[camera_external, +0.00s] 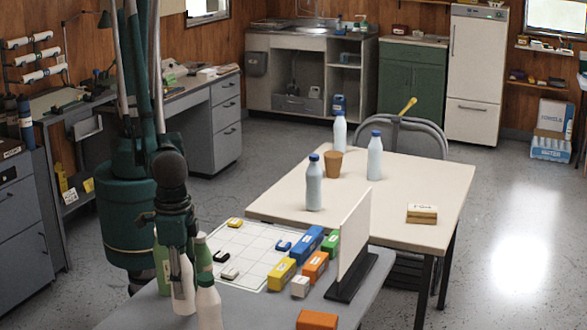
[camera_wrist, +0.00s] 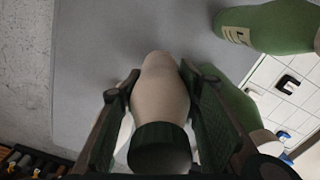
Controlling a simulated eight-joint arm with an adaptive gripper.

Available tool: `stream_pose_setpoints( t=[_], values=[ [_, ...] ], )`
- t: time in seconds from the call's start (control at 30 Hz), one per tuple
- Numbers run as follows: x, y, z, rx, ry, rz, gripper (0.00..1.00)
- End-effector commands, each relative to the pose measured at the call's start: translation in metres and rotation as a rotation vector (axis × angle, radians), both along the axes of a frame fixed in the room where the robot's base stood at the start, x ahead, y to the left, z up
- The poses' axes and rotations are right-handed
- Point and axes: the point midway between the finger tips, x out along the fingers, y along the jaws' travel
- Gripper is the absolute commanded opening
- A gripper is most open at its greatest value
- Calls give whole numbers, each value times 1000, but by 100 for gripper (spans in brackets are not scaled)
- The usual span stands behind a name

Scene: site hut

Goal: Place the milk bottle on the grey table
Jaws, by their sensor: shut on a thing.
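My gripper (camera_wrist: 155,98) is shut on a pale milk bottle (camera_wrist: 164,90) with a dark green cap. The bottle also shows below my gripper in the outside view (camera_external: 183,295). It is over the grey table (camera_external: 132,318), near that table's left side; I cannot tell whether its base touches the top. A green bottle (camera_external: 162,265) stands left of it, partly hidden by my gripper. Another bottle (camera_external: 208,300), pale below with a green shoulder, stands close on the right. The wrist view shows a green bottle with a label (camera_wrist: 268,28) at the upper right.
A white grid board (camera_external: 240,252) with small blocks lies on the grey table. Several coloured boxes and an upright white panel (camera_external: 356,235) stand right of it. The beige table (camera_external: 428,180) behind holds blue-capped bottles (camera_external: 314,187), a brown cup (camera_external: 333,163) and a small box (camera_external: 422,214).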

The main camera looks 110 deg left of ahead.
Motion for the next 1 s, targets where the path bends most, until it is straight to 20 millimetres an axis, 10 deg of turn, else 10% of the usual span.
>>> stream_pose_setpoints(
  t=[0.83,0.87,1.0],
  values=[
    [0,0,-38,0,0,0,17],
    [0,0,-38,0,0,0,35],
    [0,0,-37,0,0,0,49]
  ],
)
